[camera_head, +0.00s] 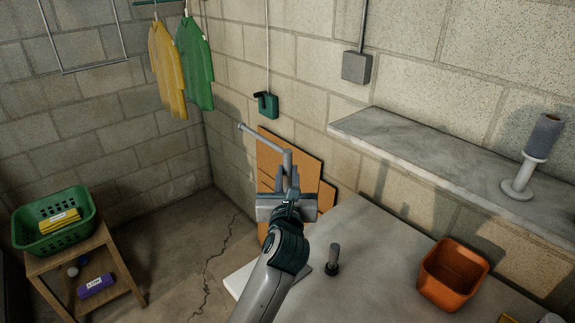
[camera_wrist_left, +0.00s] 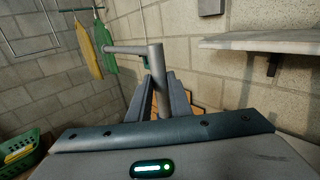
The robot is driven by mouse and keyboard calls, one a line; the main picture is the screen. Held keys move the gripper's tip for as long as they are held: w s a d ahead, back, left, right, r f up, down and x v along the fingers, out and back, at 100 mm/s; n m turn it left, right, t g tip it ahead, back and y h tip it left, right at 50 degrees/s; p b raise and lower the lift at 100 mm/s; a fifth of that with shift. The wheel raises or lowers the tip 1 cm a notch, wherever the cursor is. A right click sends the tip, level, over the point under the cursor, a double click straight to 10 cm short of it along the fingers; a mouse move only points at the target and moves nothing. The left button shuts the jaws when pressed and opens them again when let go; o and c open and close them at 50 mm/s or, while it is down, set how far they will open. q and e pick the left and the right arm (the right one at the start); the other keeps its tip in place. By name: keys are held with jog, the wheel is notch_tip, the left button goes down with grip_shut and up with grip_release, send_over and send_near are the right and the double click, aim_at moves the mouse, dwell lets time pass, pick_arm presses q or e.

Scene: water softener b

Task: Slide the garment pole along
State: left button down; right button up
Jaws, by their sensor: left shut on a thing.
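A grey pole with a bent, hook-like arm (camera_head: 264,139) stands up from my left gripper (camera_head: 288,182). The gripper is shut on its upright part, and the arm reaches out to the left, its end apart from the wall. In the left wrist view the pole (camera_wrist_left: 156,62) rises between the two fingers (camera_wrist_left: 160,98). A yellow garment (camera_head: 166,68) and a green garment (camera_head: 195,62) hang side by side from a green rail (camera_head: 150,2) at the upper left. The pole does not touch the garments. The rail is mostly cut off in the head view. My right gripper is not in view.
A grey bench (camera_head: 375,285) holds an orange pot (camera_head: 452,276) and a dark knob (camera_head: 333,262). A stone shelf (camera_head: 430,160) carries a roll on a stand (camera_head: 537,155). Brown boards (camera_head: 270,160) lean at the wall. A green basket (camera_head: 55,232) sits on a wooden stand (camera_head: 110,245).

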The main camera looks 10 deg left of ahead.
aim_at(288, 156)
pick_arm(q)
jog(key=shift+r+p, duration=1.55)
jog(key=shift+r, duration=0.9)
notch_tip(288, 156, up, 13)
jog(key=c, duration=1.5)
grip_release()
jog(key=shift+c, duration=0.2)
jog(key=shift+s, duration=0.15)
jog(key=s+d+b, duration=0.1)
jog(key=s+b, duration=0.3)
jog(key=s, duration=0.3)
jog(key=shift+s+d, duration=0.2)
jog(key=shift+d, duration=0.05)
